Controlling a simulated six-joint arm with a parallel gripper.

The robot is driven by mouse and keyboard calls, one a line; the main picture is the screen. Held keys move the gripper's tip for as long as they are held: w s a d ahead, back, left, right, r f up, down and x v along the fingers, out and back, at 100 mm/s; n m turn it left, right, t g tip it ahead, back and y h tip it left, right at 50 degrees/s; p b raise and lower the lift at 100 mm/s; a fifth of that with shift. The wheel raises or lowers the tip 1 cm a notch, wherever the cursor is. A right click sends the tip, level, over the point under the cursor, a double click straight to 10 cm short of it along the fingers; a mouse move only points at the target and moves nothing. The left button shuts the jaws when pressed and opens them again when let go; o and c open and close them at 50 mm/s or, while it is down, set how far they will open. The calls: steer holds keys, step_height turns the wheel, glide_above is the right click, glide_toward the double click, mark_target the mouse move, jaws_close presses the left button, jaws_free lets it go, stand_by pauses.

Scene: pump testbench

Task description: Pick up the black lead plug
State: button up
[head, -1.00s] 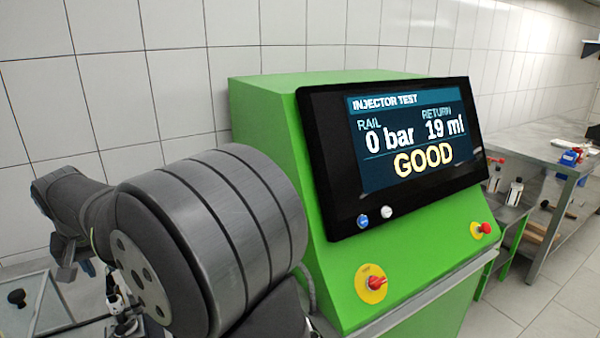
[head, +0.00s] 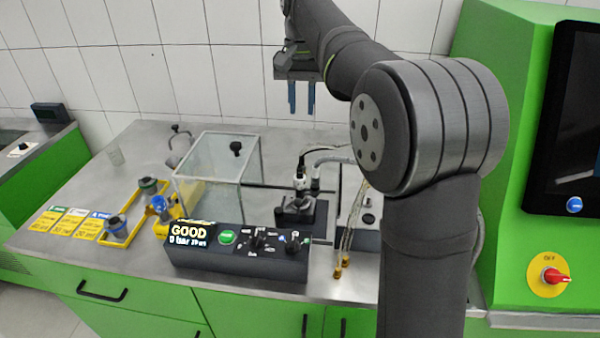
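My gripper (head: 301,109) hangs at the upper middle of the head view, its two blue fingers pointing down. The fingers stand apart with nothing between them, so it is open and empty. Below it on the bench, a thin black lead bends down to what looks like the black lead plug (head: 300,162). This sits on top of an upright metal part (head: 300,182) in a dark holder (head: 300,210). The gripper appears above the plug in the picture and is apart from it; the depth gap is hard to tell.
A clear box (head: 212,170) with a black knob stands left of the holder. A black control unit (head: 235,252) showing GOOD stands in front. A grey hose (head: 333,154) runs close beside the lead. Yellow trays (head: 122,215) lie left. The green testbench (head: 515,190) stands right.

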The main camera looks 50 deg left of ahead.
glide_above(300, 167)
steer(key=f, duration=1.1)
steer(key=shift+w+a+f, duration=0.2)
steer(key=shift+w+a, duration=0.05)
steer(key=shift+w, duration=0.15)
steer(key=f, duration=0.2)
steer(key=s+f, duration=0.1)
steer(key=f, duration=0.1)
steer(key=shift+d+f, duration=0.1)
steer(key=shift+d, duration=0.15)
steer(key=shift+w+f, duration=0.1)
steer(key=shift+f, duration=0.4)
jaws_close()
